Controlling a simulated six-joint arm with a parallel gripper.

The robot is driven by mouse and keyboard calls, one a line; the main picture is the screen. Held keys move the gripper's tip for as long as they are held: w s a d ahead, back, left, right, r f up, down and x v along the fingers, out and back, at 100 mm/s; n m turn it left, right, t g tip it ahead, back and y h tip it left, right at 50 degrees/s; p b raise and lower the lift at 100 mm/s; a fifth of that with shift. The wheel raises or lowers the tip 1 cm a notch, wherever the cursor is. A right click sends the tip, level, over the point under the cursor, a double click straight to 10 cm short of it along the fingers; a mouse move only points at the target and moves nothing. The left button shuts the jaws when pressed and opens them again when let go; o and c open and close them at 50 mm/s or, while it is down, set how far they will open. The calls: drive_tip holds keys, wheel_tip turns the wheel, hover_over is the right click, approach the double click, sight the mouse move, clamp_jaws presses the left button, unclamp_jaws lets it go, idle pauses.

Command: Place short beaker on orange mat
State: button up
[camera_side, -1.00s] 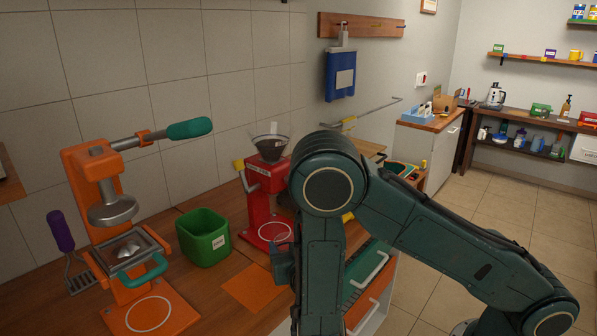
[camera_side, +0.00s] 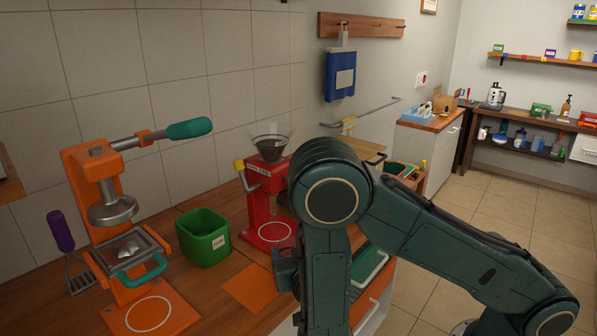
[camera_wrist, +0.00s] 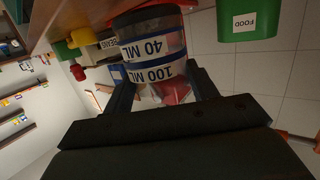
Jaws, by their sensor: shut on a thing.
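The short beaker (camera_wrist: 152,45) is clear, with blue bands and the labels "40 ML" and "100 ML". In the wrist view it sits between the two dark fingers of my gripper (camera_wrist: 156,88), which is shut on it. The labels read upside down there. In the side view my gripper (camera_side: 286,268) is at the right edge of the orange mat (camera_side: 248,287), in front of the red machine; the beaker is mostly hidden there. The mat lies flat on the wooden counter with nothing seen on it. I cannot tell the beaker's height above the counter.
A green bin (camera_side: 204,238) stands behind and left of the mat, and also shows in the wrist view (camera_wrist: 250,20). A red grinder (camera_side: 270,205) stands behind the mat. An orange press (camera_side: 115,225) is at left. A teal-and-white tray (camera_side: 368,268) is at right.

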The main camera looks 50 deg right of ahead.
drive_tip(key=shift+w+a+r, duration=0.25)
drive_tip(key=shift+a+r, duration=0.05)
drive_tip(key=shift+r, duration=0.15)
drive_tip(key=w+a+r, duration=0.2)
drive_tip(key=a+r, duration=0.1)
drive_tip(key=r, duration=0.5)
drive_tip(key=w+a+r, duration=0.2)
drive_tip(key=a+r, duration=0.1)
drive_tip(key=r, duration=0.5)
drive_tip(key=shift+w+a+r, duration=0.25)
drive_tip(key=shift+r, duration=0.15)
drive_tip(key=shift+f, duration=0.1)
wheel_tip(320, 180, down, 16)
drive_tip(key=shift+f, duration=1.95)
